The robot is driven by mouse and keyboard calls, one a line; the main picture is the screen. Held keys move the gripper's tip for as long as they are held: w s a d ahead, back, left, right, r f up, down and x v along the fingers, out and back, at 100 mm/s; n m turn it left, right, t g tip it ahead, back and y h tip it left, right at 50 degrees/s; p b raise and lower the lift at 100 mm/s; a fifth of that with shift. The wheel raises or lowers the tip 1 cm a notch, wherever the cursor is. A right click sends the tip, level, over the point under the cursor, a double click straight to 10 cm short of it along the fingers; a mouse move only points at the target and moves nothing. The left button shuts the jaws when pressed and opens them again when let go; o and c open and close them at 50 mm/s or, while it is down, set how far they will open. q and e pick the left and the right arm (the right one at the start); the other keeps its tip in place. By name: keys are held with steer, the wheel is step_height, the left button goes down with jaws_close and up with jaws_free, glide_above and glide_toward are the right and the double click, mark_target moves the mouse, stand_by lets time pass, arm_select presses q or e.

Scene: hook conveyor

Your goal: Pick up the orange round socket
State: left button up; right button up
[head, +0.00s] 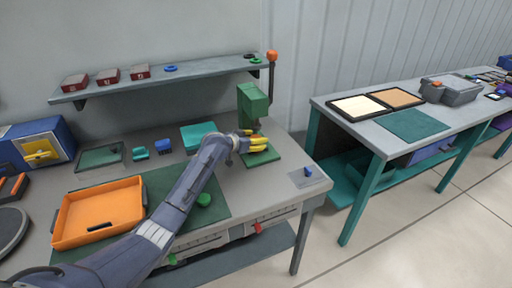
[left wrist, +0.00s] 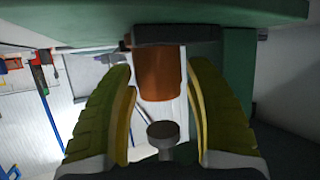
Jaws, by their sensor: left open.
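The orange round socket (left wrist: 159,75) shows in the left wrist view as a brownish-orange cylinder, between and beyond the yellow fingertips, against a dark block. My left gripper (left wrist: 160,95) is open, with one finger on each side of the socket and a gap visible beside it. In the head view my left gripper (head: 262,143) is at the green press (head: 254,104) on the bench. The socket cannot be made out in the head view. My right gripper is not in view.
A shelf (head: 160,82) with small parts runs behind. The press lever has an orange knob (head: 272,56). A grey round-headed part (left wrist: 162,131) shows between the fingers.

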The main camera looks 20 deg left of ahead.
arm_select(q)
jaws_close()
stand_by(0.5)
